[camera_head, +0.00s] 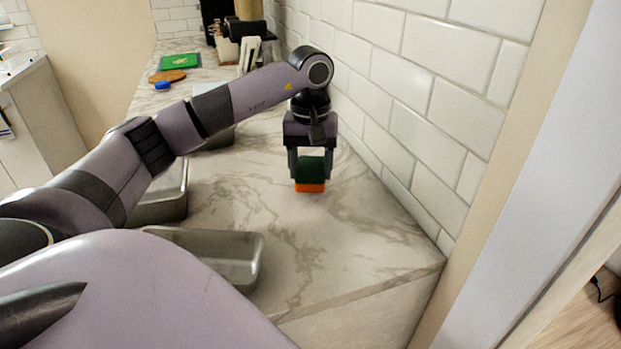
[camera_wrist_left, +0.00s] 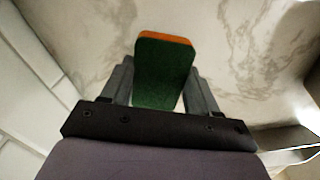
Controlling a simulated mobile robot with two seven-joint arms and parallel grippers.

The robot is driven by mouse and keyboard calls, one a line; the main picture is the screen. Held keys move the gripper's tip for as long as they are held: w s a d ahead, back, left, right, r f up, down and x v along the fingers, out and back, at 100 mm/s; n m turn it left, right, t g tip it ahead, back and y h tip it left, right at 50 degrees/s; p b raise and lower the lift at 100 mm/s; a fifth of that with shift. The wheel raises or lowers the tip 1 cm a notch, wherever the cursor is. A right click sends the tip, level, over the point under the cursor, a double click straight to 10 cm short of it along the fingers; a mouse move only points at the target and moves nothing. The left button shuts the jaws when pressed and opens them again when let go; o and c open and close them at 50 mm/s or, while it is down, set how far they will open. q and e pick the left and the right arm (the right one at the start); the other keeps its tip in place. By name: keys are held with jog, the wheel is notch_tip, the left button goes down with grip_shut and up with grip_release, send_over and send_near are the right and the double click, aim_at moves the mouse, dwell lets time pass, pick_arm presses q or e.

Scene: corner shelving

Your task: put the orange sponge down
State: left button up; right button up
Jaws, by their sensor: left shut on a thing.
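The orange sponge (camera_head: 310,187) has a dark green side and an orange side. It is between the fingers of my left gripper (camera_head: 308,168), which is shut on it. In the head view the sponge hangs below the fingers, over the marble counter (camera_head: 330,235) near the tiled wall; whether it touches the counter I cannot tell. In the left wrist view the sponge (camera_wrist_left: 163,72) shows its green face with an orange edge at the far end, between the two fingers of the gripper (camera_wrist_left: 160,85). My right gripper does not show.
A metal tray (camera_head: 248,262) stands on the counter at the front left, with another metal container (camera_head: 172,200) behind it. The white tiled wall (camera_head: 420,100) runs along the right. A green board (camera_head: 181,62) and a blue item (camera_head: 162,85) lie farther back. Counter in front of the sponge is clear.

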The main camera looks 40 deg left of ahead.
aim_at(310, 169)
pick_arm(q)
jog(key=shift+f, duration=1.6)
jog(key=shift+f, duration=0.15)
jog(key=o, duration=0.9)
jog(key=shift+o, duration=0.2)
notch_tip(310, 169, up, 12)
jog(key=shift+r+p, duration=0.2)
jog(key=shift+p, duration=0.15)
